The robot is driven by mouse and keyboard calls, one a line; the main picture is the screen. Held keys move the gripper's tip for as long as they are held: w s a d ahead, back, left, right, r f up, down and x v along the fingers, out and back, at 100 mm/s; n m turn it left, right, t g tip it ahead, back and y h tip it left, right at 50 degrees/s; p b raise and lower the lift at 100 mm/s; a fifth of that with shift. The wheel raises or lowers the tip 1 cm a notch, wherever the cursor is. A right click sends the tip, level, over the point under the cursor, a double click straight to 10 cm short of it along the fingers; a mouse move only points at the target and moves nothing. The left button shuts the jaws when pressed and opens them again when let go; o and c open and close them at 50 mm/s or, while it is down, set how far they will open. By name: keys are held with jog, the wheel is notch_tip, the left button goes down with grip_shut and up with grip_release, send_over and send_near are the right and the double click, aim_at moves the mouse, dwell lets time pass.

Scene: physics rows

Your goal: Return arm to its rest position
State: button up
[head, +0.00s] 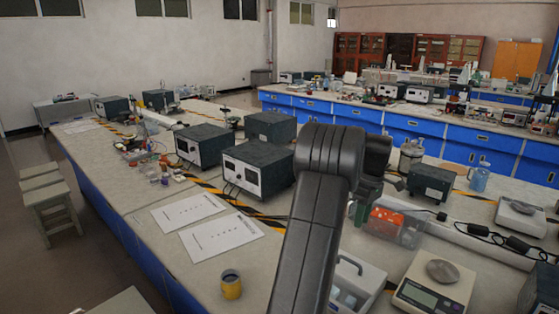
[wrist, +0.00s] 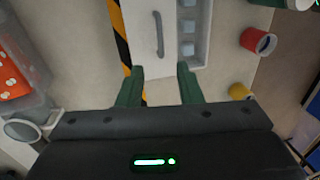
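My gripper (wrist: 160,72) shows in the wrist view with its two green fingers spread apart. Nothing is held between them; the bench top shows through the gap. A white box with a grey handle (wrist: 160,35) lies just beyond the fingertips, apart from them as far as I can tell. My dark arm rises through the middle of the head view, bent at its top.
The white box (head: 352,285) stands right of my arm, near a scale (head: 434,284). A clear bin with orange contents (head: 392,224) is behind it. A yellow cup (head: 231,285) stands left. A red cup (wrist: 258,41) shows in the wrist view. Papers (head: 221,236) lie flat leftward.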

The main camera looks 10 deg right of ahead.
aim_at(351, 261)
jog(key=f, duration=0.4)
jog(key=s+a+f+p, duration=0.1)
jog(key=f, duration=0.4)
jog(key=a+f, duration=0.1)
jog(key=f, duration=0.3)
jog(key=shift+s+f, duration=0.15)
jog(key=shift+s, duration=0.25)
jog(key=shift+s+a, duration=0.1)
jog(key=shift+a, duration=0.05)
jog(key=shift+s+a, duration=0.1)
